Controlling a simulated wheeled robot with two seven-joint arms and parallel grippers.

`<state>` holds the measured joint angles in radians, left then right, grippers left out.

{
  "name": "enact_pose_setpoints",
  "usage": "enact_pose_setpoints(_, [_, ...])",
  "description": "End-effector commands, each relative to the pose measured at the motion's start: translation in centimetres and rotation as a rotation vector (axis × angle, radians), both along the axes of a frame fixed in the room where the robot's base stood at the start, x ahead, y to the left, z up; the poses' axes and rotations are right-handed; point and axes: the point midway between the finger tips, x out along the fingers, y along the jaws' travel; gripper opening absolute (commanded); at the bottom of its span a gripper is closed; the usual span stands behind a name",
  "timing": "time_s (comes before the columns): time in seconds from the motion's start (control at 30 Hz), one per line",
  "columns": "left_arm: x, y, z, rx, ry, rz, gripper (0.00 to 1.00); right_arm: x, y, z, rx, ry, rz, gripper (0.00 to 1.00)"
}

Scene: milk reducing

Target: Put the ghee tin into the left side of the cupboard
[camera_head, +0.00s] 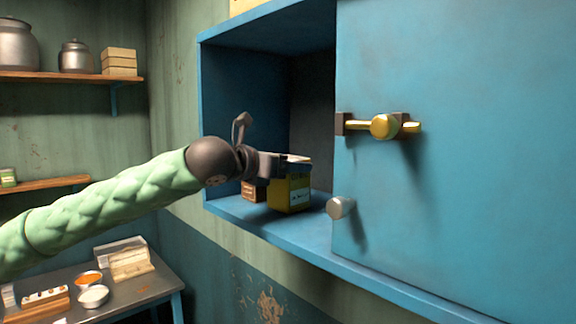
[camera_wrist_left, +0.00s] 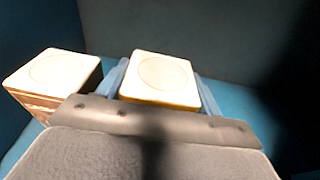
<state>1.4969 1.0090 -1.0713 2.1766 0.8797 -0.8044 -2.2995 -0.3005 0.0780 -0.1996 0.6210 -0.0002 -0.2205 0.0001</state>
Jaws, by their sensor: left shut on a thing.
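The ghee tin (camera_head: 291,194) is a yellow box-shaped tin with a pale lid, inside the left side of the blue cupboard (camera_head: 262,222). My left gripper (camera_head: 285,166) reaches in from the left and is shut on the tin near its top. In the left wrist view the tin's pale square lid (camera_wrist_left: 160,77) sits between the two fingers. The tin is upright, at or just above the shelf; I cannot tell whether it touches. My right gripper is not in view.
A brown box (camera_head: 253,191) with a pale top (camera_wrist_left: 52,72) stands left of the tin. A blue door (camera_head: 460,150) with a brass latch (camera_head: 382,126) covers the cupboard's right side. A round knob (camera_head: 340,207) is close to the tin's right. A side table (camera_head: 150,285) stands lower left.

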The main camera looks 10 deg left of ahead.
Motion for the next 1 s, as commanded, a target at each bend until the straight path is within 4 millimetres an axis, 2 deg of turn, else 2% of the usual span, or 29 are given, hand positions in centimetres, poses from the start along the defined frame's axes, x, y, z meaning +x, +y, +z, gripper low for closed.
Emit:
enact_pose_setpoints(0.37, [-0.1,0.0,-0.2,-0.001,-0.002,-0.001,0.2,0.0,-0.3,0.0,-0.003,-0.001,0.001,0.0])
enact_pose_setpoints(0.4, [0.0,0.0,-0.2,-0.001,-0.001,-0.001,0.73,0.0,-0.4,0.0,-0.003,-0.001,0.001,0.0])
enact_pose_setpoints(0.47, [0.0,0.0,-0.2,0.0,0.0,-0.001,0.85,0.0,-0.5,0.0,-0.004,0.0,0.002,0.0])
enact_pose_setpoints(0.5, [0.0,0.0,-0.2,0.0,0.0,-0.001,0.87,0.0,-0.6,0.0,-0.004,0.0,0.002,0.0])
enact_pose_setpoints(0.83, [0.0,0.0,0.1,-0.001,-0.001,0.0,0.87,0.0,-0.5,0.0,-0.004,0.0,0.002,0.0])
enact_pose_setpoints(1.0, [-1.4,0.9,0.3,-0.001,-0.001,0.0,0.87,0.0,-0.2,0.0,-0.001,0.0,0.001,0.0])
